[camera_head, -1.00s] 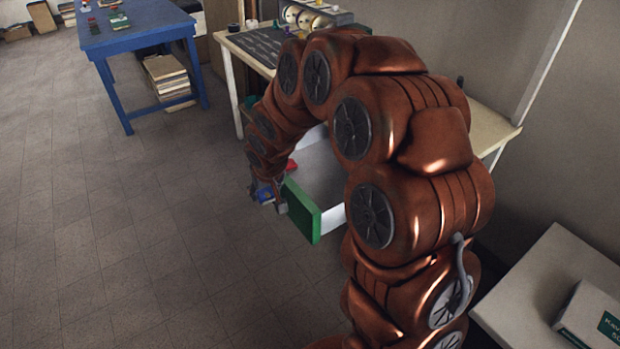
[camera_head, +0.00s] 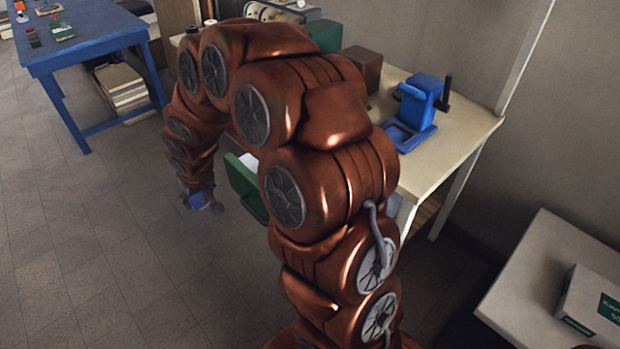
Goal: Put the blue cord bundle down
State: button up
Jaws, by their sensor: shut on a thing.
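My gripper (camera_head: 203,206) is at the end of my copper arm, left of the middle of the head view. It is shut on the small blue cord bundle (camera_head: 198,199). The bundle shows only as a blue patch between the grey fingers, and the fingers partly hide it. The gripper hangs over the grey floor, to the left of a green-fronted white bin or drawer (camera_head: 245,188). I cannot tell its exact height above the floor.
A pale workbench (camera_head: 455,135) behind my arm bears a blue machine (camera_head: 418,108), a brown block (camera_head: 362,66) and a green block (camera_head: 325,37). A blue table (camera_head: 90,42) stands at upper left, with stacked boards (camera_head: 122,90) beneath. A grey table (camera_head: 530,285) carries a white box (camera_head: 592,305). Floor at left is clear.

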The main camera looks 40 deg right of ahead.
jog(key=s+d+f+b, duration=0.1)
jog(key=d, duration=0.5)
jog(key=s+d+f+b, duration=0.1)
jog(key=s+d+b, duration=0.1)
jog(key=d, duration=0.3)
jog(key=s+d+f+b, duration=0.1)
jog(key=d, duration=0.5)
jog(key=shift+s+d, duration=0.15)
jog(key=shift+d, duration=0.2)
jog(key=s+d+f+b, duration=0.45)
jog(key=s+d, duration=0.45)
jog(key=d, duration=0.4)
jog(key=shift+s+f+p, duration=0.15)
jog(key=shift+f+p, duration=0.2)
jog(key=shift+f, duration=2.35)
jog(key=shift+s+f+p, duration=0.1)
jog(key=shift+f+p, duration=0.25)
jog(key=shift+f, duration=2.35)
jog(key=shift+f, duration=0.15)
jog(key=o, duration=1)
